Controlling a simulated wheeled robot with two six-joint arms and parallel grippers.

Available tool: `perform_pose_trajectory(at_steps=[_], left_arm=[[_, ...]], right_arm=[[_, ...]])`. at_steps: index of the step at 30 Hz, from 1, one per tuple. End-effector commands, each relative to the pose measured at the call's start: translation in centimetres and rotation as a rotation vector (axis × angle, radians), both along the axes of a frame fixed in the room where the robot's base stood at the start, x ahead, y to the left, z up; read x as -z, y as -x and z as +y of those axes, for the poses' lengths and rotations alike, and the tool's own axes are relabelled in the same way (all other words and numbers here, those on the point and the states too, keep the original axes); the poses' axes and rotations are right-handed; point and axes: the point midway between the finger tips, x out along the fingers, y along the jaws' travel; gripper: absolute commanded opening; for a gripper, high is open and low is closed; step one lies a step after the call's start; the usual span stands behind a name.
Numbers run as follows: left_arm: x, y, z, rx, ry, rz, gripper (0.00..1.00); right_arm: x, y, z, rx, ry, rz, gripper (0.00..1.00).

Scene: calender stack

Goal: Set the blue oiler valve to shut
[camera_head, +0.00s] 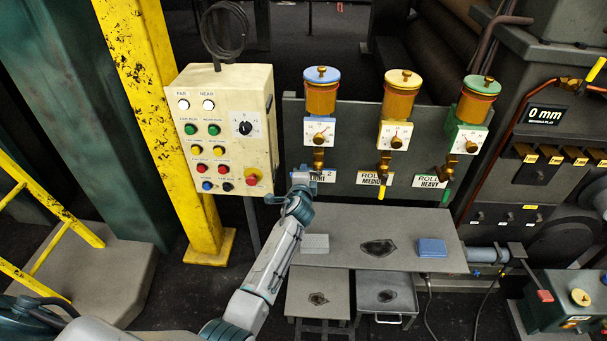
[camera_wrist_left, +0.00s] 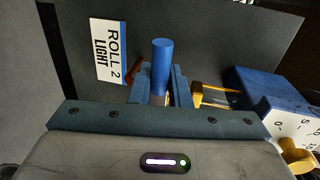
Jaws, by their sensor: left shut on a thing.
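The blue oiler (camera_head: 320,98) is the left one of three on the grey panel, with a blue lid, an amber cup, a white dial face (camera_head: 319,132) and a brass valve (camera_head: 318,158) below. Its blue valve handle (camera_wrist_left: 162,62) shows in the left wrist view as a round rod between my left fingers. My left gripper (camera_head: 305,178) is shut on this handle, just under the brass valve and in front of the ROLL 2 LIGHT label (camera_wrist_left: 109,52). In the head view the gripper hides the handle, so its angle there cannot be told. My right gripper is not in view.
The yellow oiler (camera_head: 400,95) and green oiler (camera_head: 475,100) stand to the right, their handles hanging down. A cream control box (camera_head: 225,130) is close on the left. Below is a grey table (camera_head: 345,225) with a grey block (camera_head: 315,243) and a blue block (camera_head: 431,248).

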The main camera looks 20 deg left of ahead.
Motion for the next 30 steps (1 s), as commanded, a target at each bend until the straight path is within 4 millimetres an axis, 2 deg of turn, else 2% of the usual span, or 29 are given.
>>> perform_pose_trajectory(at_steps=[15, 16, 18, 26, 30], left_arm=[[0.24, 0.12, -0.03, 0.000, -0.016, 0.010, 0.00], [0.24, 0.12, -0.03, 0.000, -0.016, 0.010, 0.22], [0.22, 0.11, -0.03, 0.000, -0.016, 0.010, 0.35], [0.04, 0.07, -0.02, 0.000, -0.016, 0.007, 0.35], [-0.08, 0.80, -0.26, 0.000, -0.015, 0.006, 0.35]], right_arm=[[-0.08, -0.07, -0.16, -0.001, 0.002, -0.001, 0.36], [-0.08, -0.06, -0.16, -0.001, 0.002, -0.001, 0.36], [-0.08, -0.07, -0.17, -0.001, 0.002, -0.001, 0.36], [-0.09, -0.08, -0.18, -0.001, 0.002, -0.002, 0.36], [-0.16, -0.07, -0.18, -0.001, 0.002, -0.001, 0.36]])
